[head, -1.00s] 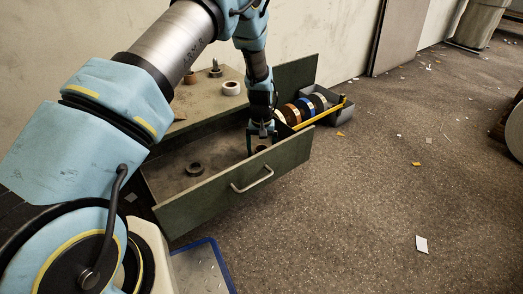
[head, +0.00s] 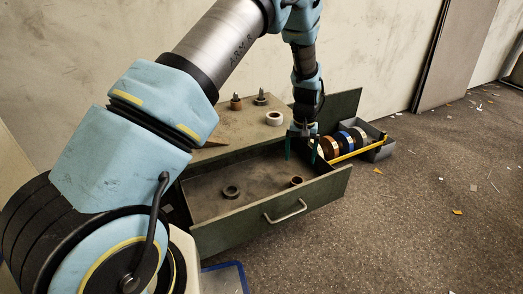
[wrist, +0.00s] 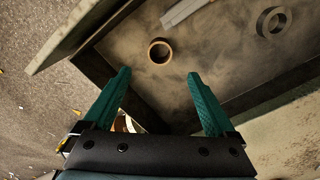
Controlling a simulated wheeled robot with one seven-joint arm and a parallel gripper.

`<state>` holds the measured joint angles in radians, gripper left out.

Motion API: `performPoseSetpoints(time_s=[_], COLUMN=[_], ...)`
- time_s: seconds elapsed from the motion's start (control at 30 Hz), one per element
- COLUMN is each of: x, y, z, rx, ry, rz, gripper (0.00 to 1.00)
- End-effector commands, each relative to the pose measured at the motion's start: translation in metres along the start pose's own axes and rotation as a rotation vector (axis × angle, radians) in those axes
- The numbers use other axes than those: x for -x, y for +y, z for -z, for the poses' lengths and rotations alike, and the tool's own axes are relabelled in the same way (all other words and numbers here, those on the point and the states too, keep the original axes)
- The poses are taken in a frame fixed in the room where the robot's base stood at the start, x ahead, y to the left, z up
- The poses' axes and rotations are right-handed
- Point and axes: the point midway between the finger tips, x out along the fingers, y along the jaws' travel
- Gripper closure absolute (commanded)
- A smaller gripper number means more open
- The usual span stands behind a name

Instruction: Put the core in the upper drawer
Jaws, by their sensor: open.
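The open green drawer (head: 245,222) juts out from the low cabinet. The small brown core (head: 296,181) sits inside it near the right end, standing on the drawer floor. The core shows in the wrist view (wrist: 160,51) as a tan ring with its hole facing up, clear of the drawer walls. My gripper (head: 300,157) is open and empty, above the drawer's right rear part and apart from the core. In the wrist view my two teal fingers (wrist: 158,73) are spread, with nothing between them.
A dark grey ring (head: 231,191) lies in the drawer's left part. A white roll (head: 274,118) and two small items with posts (head: 236,103) stand on the cabinet top. Several coloured rolls (head: 342,139) sit in a grey tray at right, behind a yellow bar (head: 357,151).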

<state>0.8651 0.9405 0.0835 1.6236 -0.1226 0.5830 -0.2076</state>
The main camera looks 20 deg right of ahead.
Motion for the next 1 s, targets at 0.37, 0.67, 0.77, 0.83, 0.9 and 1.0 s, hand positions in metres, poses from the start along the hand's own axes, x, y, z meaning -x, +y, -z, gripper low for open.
performPoseSetpoints(time_s=[0.37, 0.67, 0.77, 0.83, 0.9, 1.0], x=[0.062, 0.159, 0.177, 0.185, 0.189, 0.192], y=[-0.087, -0.235, -0.262, -0.274, -0.281, -0.286], z=[-0.018, -0.136, -0.185, -0.215, -0.239, -0.262], rx=[0.099, 0.281, 0.330, 0.359, 0.379, 0.398], ry=[0.029, 0.093, 0.113, 0.123, 0.131, 0.137], rz=[-0.013, -0.012, -0.002, 0.006, 0.014, 0.021], gripper=[0.09, 0.09, 0.09, 0.09, 0.09, 0.09])
